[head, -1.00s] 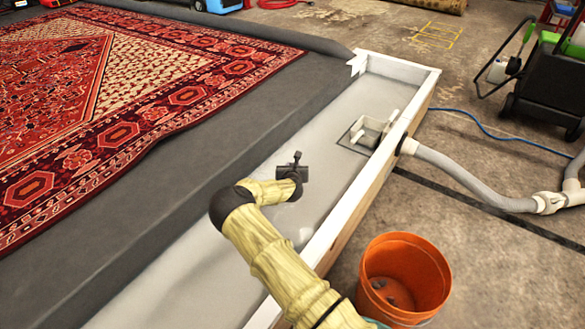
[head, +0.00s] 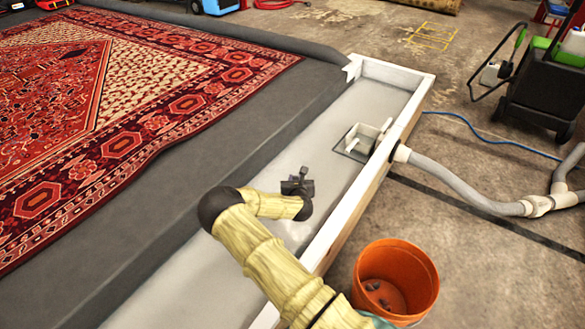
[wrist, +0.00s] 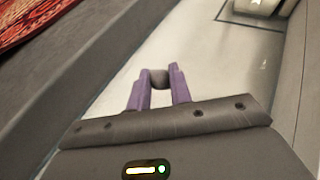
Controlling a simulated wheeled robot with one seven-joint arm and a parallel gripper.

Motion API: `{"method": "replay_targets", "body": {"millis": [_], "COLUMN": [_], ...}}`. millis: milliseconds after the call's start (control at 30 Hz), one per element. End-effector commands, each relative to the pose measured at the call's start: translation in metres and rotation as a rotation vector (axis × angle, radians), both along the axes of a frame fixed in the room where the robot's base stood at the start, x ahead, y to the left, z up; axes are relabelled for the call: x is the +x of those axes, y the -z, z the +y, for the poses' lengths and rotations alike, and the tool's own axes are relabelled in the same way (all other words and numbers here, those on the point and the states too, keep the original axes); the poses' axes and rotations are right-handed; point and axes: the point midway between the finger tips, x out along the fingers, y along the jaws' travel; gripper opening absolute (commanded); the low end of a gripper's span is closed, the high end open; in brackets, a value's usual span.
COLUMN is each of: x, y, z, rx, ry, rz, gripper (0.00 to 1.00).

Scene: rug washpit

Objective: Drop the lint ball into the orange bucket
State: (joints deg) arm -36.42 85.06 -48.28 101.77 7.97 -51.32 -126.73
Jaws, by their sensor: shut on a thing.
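The lint ball (wrist: 159,78) is a small dark grey ball between the purple fingertips of my gripper (wrist: 160,84) in the wrist view. My gripper is shut on it, above the pale trough floor. In the head view my gripper (head: 298,180) is over the trough, and the ball cannot be made out there. The orange bucket (head: 412,280) stands on the concrete floor at the lower right, outside the trough wall. A few small dark lumps lie in its bottom. My gripper is to the left of the bucket and apart from it.
The trough's white wall (head: 345,200) stands between my gripper and the bucket. A small drain box (head: 362,139) sits in the trough, and a grey hose (head: 465,187) leads off right. A patterned red rug (head: 130,110) lies left. A black cart (head: 545,90) stands back right.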

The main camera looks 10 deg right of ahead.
Motion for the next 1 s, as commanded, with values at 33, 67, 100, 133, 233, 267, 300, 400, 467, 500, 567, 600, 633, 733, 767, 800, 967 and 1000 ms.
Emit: {"method": "replay_targets", "body": {"millis": [33, 67, 100, 133, 233, 267, 300, 400, 467, 500, 567, 600, 633, 733, 767, 800, 967, 1000], "x": [-0.014, -0.021, -0.031, -0.039, -0.064, -0.072, -0.082, -0.105, -0.116, -0.121, -0.127, -0.129, -0.130, -0.131, -0.131, -0.131, -0.131, -0.130], "y": [-0.022, -0.027, -0.035, -0.041, -0.062, -0.069, -0.078, -0.097, -0.105, -0.109, -0.113, -0.114, -0.114, -0.113, -0.112, -0.112, -0.112, -0.112], "z": [0.000, 0.000, 0.000, 0.000, 0.002, 0.002, 0.003, 0.006, 0.007, 0.008, 0.009, 0.009, 0.010, 0.010, 0.010, 0.010, 0.010, 0.010], "rx": [-0.002, -0.002, -0.002, -0.001, -0.002, -0.002, -0.002, 0.000, 0.000, 0.000, 0.001, 0.001, 0.001, 0.002, 0.002, 0.002, 0.001, 0.001], "ry": [-0.011, -0.018, -0.028, -0.035, -0.063, -0.070, -0.080, -0.106, -0.118, -0.125, -0.132, -0.134, -0.136, -0.138, -0.138, -0.138, -0.137, -0.137], "rz": [0.003, 0.003, 0.004, 0.004, 0.005, 0.005, 0.006, 0.008, 0.009, 0.008, 0.008, 0.008, 0.008, 0.007, 0.007, 0.007, 0.007, 0.007], "gripper": [0.00, 0.00, 0.00, 0.00, 0.01, 0.01, 0.01, 0.01, 0.01, 0.01, 0.01, 0.01, 0.01, 0.01, 0.01, 0.01, 0.01, 0.01]}}
